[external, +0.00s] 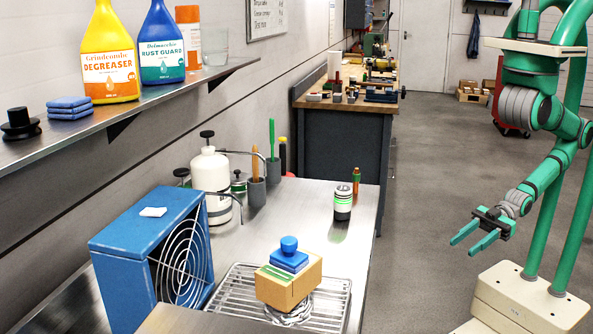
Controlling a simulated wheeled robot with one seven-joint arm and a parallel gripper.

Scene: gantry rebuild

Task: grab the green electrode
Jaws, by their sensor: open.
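A slim green stick (271,139), which looks like the green electrode, stands upright in a small grey cup (273,172) at the back of the steel bench (310,215). My gripper (464,245) is open and empty. It hangs over the floor to the right of the bench, well apart from the green stick, with its green fingers pointing toward the lower left.
Another cup (256,192) with an orange-handled tool stands beside the green stick. A white pump bottle (210,176), a blue fan heater (140,255), a striped can (342,202) and a cardboard box (288,290) on a wire rack (335,298) share the bench. A shelf (160,100) overhangs at left.

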